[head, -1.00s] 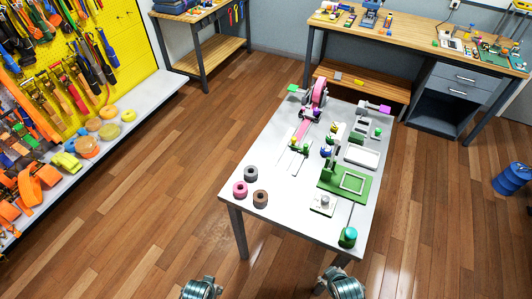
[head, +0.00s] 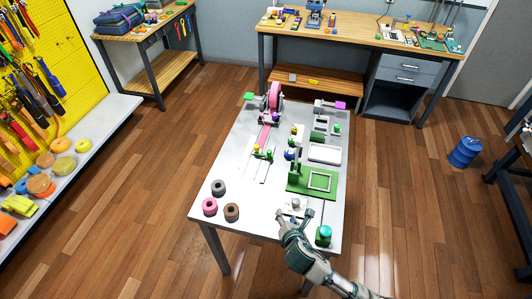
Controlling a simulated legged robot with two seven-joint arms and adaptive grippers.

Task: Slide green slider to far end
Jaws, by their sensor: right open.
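A green block with a teal round top (head: 324,235) stands at the near right corner of the white table (head: 245,218), at the near end of a thin dark track. A smaller green piece (head: 270,154) sits by thin slots farther back. I cannot tell for certain which of the two is the green slider. My right gripper (head: 296,214) is open over the near edge of the table, left of the teal-topped block and apart from it. It partly covers a small white plate with a grey knob (head: 295,202). My left gripper is out of view.
A green board with a white frame (head: 318,181) lies behind the gripper. Tape rolls (head: 231,211) sit at the near left. A pink reel (head: 274,96) stands at the far end. The table's left middle is clear.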

